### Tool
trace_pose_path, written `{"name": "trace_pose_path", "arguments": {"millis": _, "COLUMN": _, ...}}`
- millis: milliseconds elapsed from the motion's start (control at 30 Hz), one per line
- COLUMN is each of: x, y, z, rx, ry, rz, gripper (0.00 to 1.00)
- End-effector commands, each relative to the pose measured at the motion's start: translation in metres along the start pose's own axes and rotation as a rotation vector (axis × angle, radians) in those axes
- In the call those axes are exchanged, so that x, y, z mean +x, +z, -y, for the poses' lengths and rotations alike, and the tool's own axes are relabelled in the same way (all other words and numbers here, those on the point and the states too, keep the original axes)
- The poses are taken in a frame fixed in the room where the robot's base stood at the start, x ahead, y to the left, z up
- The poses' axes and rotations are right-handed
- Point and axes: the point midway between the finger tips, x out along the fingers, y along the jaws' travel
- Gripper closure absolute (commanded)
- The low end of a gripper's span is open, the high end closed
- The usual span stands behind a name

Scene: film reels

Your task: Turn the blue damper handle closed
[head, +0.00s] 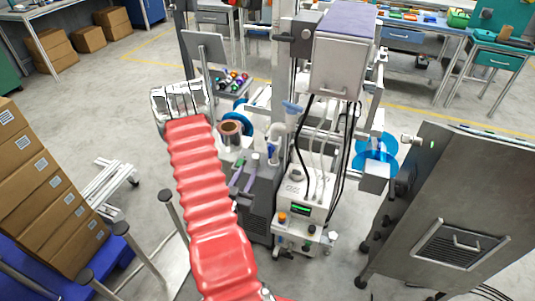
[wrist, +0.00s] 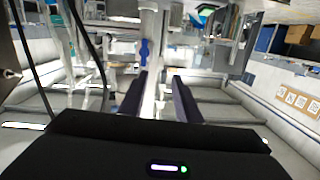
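The blue damper handle (head: 272,154) shows in the head view as a small blue piece on a white pipe, just right of my gripper. In the wrist view the blue handle (wrist: 144,48) stands roughly upright against the pale pipe, ahead of my fingers and between their lines, left of centre. My gripper (head: 244,165) has two dark purple fingers in the head view. In the wrist view my gripper (wrist: 160,78) is open, its fingers apart with nothing held between them. The handle looks apart from the fingers; the exact distance is unclear.
A white machine (head: 303,194) with hoses and black cables stands right of my gripper. A copper-coloured roll (head: 230,128) and blue reel (head: 374,153) are close by. A large grey cabinet (head: 440,210) stands at right. Cardboard boxes (head: 40,185) are stacked at left.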

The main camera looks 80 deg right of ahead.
Motion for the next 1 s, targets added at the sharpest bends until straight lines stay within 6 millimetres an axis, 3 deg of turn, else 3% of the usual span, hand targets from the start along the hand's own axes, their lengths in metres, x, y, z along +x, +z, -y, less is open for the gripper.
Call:
{"name": "trace_pose_path", "arguments": {"millis": 100, "x": -0.002, "y": 0.005, "z": -0.024, "rx": -0.028, "ry": 0.04, "rz": -0.042, "gripper": 0.7}}
{"name": "trace_pose_path", "arguments": {"millis": 200, "x": -0.003, "y": 0.006, "z": -0.032, "rx": -0.039, "ry": 0.052, "rz": -0.061, "gripper": 0.7}}
{"name": "trace_pose_path", "arguments": {"millis": 667, "x": 0.0, "y": 0.005, "z": -0.033, "rx": -0.039, "ry": 0.055, "rz": -0.066, "gripper": 0.7}}
{"name": "trace_pose_path", "arguments": {"millis": 1000, "x": 0.038, "y": 0.002, "z": -0.035, "rx": -0.037, "ry": 0.057, "rz": -0.067, "gripper": 0.7}}
